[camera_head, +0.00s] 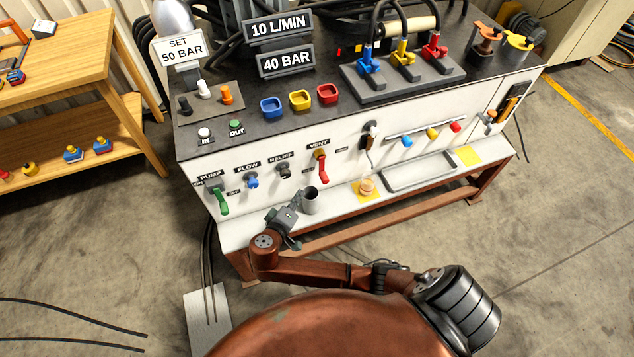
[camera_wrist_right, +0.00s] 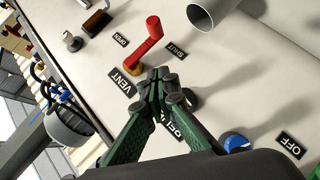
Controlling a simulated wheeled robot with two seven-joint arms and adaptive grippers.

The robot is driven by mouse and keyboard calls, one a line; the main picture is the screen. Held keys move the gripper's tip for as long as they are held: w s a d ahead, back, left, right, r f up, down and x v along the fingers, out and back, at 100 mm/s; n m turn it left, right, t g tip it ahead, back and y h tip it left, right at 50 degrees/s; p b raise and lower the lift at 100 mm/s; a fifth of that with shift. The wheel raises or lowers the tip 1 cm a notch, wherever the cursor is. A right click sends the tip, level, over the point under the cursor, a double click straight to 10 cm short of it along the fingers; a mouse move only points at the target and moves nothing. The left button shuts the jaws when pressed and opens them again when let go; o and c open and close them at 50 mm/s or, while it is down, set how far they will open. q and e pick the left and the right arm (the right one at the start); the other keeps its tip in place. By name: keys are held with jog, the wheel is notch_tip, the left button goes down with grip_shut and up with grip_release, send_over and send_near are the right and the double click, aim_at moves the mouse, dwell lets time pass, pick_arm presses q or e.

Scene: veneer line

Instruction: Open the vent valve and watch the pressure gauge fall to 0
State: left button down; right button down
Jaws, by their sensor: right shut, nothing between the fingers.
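The vent valve is a red lever (camera_head: 321,168) on the white front panel under the VENT label; it hangs downward in the head view. In the right wrist view the red lever (camera_wrist_right: 147,46) lies between small OPEN and SHUT labels. The pressure reading is a dark sign (camera_head: 286,62) showing 40 BAR above the bench. My right gripper (camera_head: 284,216) is below the RELIEF knob, left of the grey cup. In the wrist view its green fingers (camera_wrist_right: 160,75) are shut and empty, apart from the lever. My left gripper is not in view.
The grey cup (camera_head: 310,200) stands close to my right gripper. The green pump lever (camera_head: 220,201), blue flow knob (camera_head: 252,182) and dark relief knob (camera_head: 284,170) line the panel to the left. A tray (camera_head: 418,173) lies to the right on the ledge.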

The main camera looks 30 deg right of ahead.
aim_at(321, 177)
jog(key=shift+d+f, duration=0.1)
jog(key=shift+f, duration=0.05)
